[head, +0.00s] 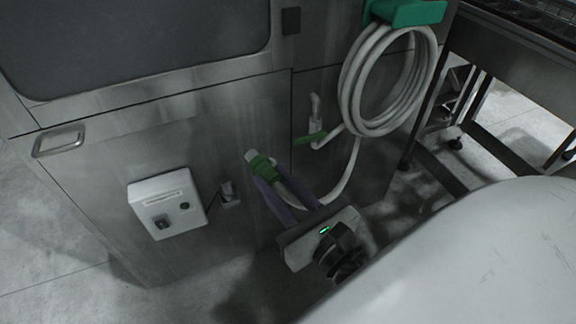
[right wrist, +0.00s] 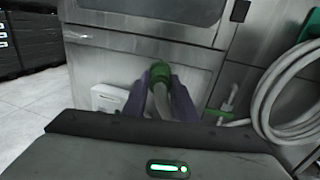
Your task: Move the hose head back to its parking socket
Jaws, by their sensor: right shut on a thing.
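The hose head (head: 260,165), green with a pale tip, is between the purple fingers of my right gripper (head: 272,183), which is shut on it. In the right wrist view the green hose head (right wrist: 160,74) shows between the two fingertips of the right gripper (right wrist: 161,86), with its pale hose running back toward me. A small grey bracket (head: 229,194) on the washer's front panel, beside the white box, looks like the parking socket. The hose head is up and to the right of it in the head view, apart from it. My left gripper is not in view.
A white switch box (head: 167,205) is left of the bracket. A coiled white hose (head: 350,85) hangs from a green holder (head: 408,12). A pipe with a green valve lever (head: 311,138) is right of the hose head. A steel table (head: 510,50) stands at right.

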